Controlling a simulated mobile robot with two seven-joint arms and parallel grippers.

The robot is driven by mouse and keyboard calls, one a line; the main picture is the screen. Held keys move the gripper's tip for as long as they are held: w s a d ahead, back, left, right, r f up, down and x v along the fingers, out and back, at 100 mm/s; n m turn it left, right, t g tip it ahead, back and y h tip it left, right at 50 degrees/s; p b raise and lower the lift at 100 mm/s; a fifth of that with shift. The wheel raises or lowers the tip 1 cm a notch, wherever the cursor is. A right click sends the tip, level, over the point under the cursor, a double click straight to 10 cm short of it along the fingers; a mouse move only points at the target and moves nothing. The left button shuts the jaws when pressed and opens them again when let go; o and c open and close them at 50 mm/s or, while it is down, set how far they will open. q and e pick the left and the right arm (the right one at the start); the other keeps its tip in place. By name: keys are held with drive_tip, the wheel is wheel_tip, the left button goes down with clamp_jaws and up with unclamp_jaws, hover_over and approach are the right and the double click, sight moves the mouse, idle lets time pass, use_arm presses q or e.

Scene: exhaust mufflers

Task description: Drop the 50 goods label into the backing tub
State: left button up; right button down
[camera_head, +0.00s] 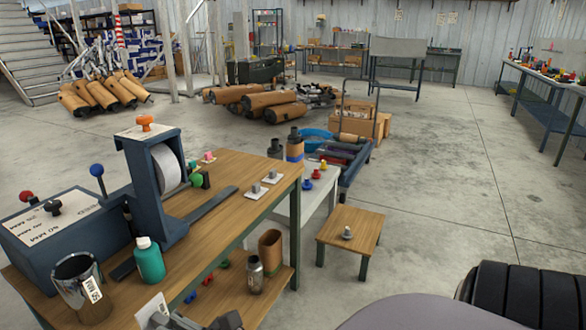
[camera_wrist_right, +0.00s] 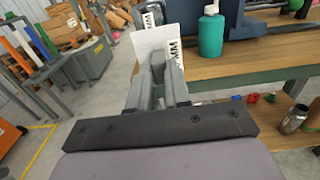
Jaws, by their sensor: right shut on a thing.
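The goods label is a white card (camera_wrist_right: 150,45) upright between the fingertips of my right gripper (camera_wrist_right: 158,84), which is shut on it. Black "MM" print shows at its right side; the rest of the print is hidden. In the head view the card (camera_head: 152,312) is at the bottom edge, by the tip of my right gripper (camera_head: 185,322). A shiny metal tub (camera_head: 80,283) with a white "50 MM" tag stands on the wooden bench, left of the card and apart from it. I take it for the backing tub. My left gripper is not in view.
A green bottle (camera_head: 149,260) stands right of the tub. A dark blue label machine (camera_head: 153,185) is behind it. The wooden bench (camera_head: 225,190) has a lower shelf holding a metal flask (camera_head: 254,275). A small wooden stool (camera_head: 350,228) stands to the right on open floor.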

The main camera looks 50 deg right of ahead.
use_arm(q)
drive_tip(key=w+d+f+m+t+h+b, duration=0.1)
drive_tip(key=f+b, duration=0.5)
drive_tip(key=b, duration=0.9)
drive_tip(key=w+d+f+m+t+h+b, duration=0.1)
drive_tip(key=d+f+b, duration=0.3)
drive_tip(key=b, duration=1.1)
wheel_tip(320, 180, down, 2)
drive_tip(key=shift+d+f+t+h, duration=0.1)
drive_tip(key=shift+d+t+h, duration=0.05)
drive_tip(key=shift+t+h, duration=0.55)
use_arm(e)
drive_tip(key=a+f+n+g+y, duration=0.2)
drive_tip(key=f+n+y, duration=0.1)
drive_tip(key=f, duration=1.3)
drive_tip(key=s+a+f+n+g+y, duration=0.1)
drive_tip(key=f+y, duration=0.3)
drive_tip(key=f, duration=1.2)
drive_tip(key=a+f+n+g+y, duration=0.2)
drive_tip(key=f+n+g+y, duration=0.2)
drive_tip(key=f, duration=1.2)
drive_tip(key=shift+s+a+f+n, duration=0.15)
drive_tip(key=shift+a+f+n, duration=0.15)
drive_tip(key=shift+f, duration=0.05)
drive_tip(key=c, duration=1)
unclamp_jaws()
